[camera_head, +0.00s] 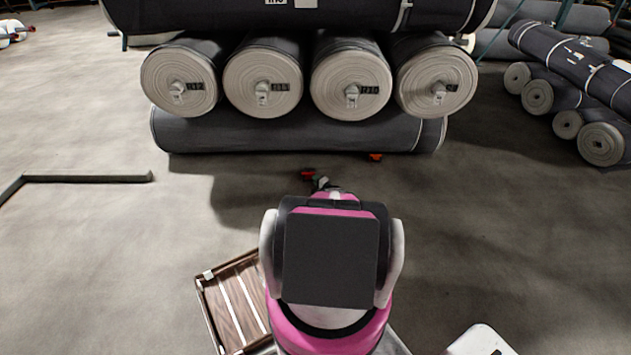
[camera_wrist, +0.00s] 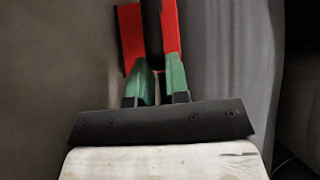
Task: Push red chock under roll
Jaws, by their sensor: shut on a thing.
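A red chock (camera_head: 308,173) is at my gripper (camera_head: 320,184), near the floor in front of the lower grey roll (camera_head: 290,132) in the head view. A strip of floor shows between the chock and the roll. In the wrist view the chock (camera_wrist: 171,26) has red sides and a dark middle, and my gripper's green fingertips (camera_wrist: 159,76) are shut on its near end. The roll's grey side (camera_wrist: 228,65) runs along the right there. A second, orange-red chock (camera_head: 375,156) sits at the roll's lower front edge, right of my gripper. My arm hides part of the floor.
Several grey rolls (camera_head: 262,84) lie end-on above the lower roll, with another roll (camera_head: 230,14) across them. A wooden pallet (camera_head: 238,305) lies at lower left. A dark bar (camera_head: 88,178) lies on the floor at left. More rolls (camera_head: 603,143) are at right. The right floor is clear.

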